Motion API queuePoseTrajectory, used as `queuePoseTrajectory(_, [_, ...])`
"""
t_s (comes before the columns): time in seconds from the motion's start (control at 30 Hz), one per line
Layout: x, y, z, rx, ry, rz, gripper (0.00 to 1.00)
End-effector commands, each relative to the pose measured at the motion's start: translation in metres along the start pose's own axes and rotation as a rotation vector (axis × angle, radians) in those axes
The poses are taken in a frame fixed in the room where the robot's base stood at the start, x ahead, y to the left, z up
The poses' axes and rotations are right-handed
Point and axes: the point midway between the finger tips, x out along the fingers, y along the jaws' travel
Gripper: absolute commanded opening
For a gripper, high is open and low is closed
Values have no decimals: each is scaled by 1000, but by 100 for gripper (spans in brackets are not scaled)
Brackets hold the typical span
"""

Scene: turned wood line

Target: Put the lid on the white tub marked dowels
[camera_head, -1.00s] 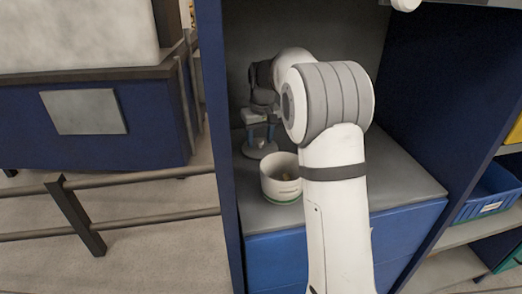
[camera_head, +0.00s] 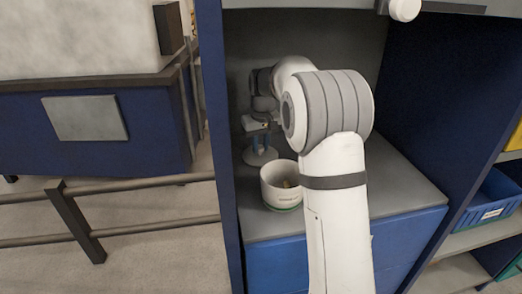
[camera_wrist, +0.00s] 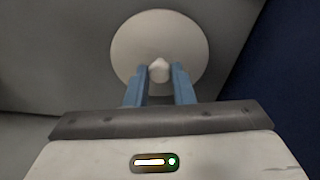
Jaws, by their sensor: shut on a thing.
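The white tub (camera_head: 281,197) stands open and upright on the grey shelf, with a green line near its base and some contents showing inside. Its marking is too small to read. The round pale lid (camera_head: 260,157) lies behind and left of the tub, apparently flat on the shelf. My gripper (camera_head: 260,148) is above the lid with its blue fingers pointing down. In the wrist view, the fingers (camera_wrist: 160,75) are shut on the knob at the middle of the lid (camera_wrist: 160,30). My arm hides part of the tub's right side.
The grey shelf (camera_head: 400,190) sits in a bay with a dark blue panel (camera_head: 212,150) on the left and another on the right. Free shelf shows right of my arm. A blue bin (camera_head: 488,200) stands on a rack at the right.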

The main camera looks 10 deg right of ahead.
Motion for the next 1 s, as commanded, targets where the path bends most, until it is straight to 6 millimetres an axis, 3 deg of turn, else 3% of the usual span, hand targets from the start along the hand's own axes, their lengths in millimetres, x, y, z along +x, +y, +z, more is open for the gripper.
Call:
queuePoseTrajectory(0.4, [-74, 1, -10, 1, 4, 1, 0])
queuePoseTrajectory(0.57, [-94, 1, -10, 16, 0, 2, 0])
queuePoseTrajectory(1.0, [-128, -6, 39, 465, -26, 42, 0])
